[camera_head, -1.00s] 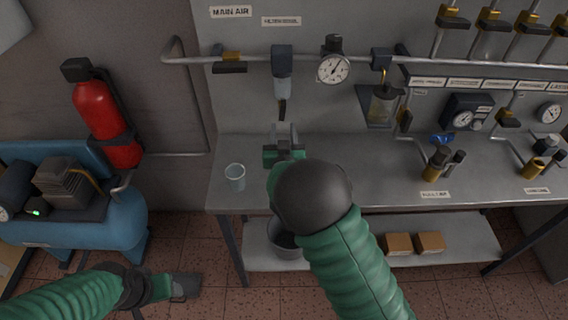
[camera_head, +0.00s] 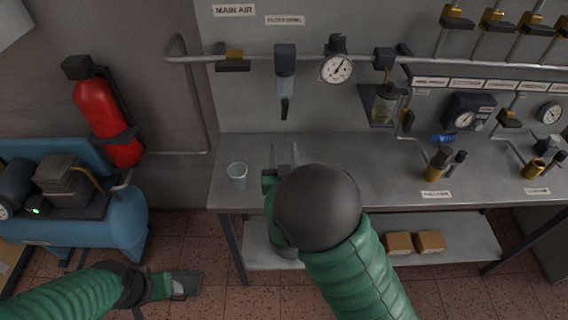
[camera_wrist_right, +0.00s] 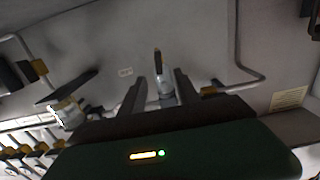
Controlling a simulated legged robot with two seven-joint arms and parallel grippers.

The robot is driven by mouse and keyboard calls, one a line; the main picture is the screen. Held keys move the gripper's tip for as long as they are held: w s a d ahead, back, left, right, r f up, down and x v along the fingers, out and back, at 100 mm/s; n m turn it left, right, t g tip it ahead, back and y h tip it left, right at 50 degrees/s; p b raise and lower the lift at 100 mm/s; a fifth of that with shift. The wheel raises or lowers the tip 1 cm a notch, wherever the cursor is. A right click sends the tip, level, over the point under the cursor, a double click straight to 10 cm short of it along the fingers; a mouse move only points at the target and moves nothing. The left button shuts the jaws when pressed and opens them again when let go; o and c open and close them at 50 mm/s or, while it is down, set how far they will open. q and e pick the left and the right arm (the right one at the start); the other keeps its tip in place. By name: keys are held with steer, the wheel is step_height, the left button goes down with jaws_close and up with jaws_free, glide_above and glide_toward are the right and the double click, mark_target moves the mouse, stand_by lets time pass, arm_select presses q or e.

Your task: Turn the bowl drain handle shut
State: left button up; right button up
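The filter bowl (camera_head: 285,84) hangs under the dark filter body on the wall pipe, below the "FILTER BOWL" label. Its dark drain handle (camera_head: 284,108) points down from the bowl's lower end. In the right wrist view, which is turned over, the pale bowl (camera_wrist_right: 165,88) and the handle (camera_wrist_right: 157,60) show between and beyond my fingers. My right gripper (camera_head: 284,154) is open and empty, below the handle and apart from it in the head view. My left gripper (camera_head: 186,285) is low at the left, over the floor; its finger gap is unclear.
A clear cup (camera_head: 237,176) stands on the bench (camera_head: 390,180) left of my right gripper. A pressure gauge (camera_head: 337,69) and a lubricator (camera_head: 384,105) are right of the bowl. A red extinguisher (camera_head: 103,115) and blue compressor (camera_head: 110,215) stand left.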

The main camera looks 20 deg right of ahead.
steer(key=v, duration=0.4)
steer(key=shift+s, duration=0.3)
steer(key=shift+d, duration=0.1)
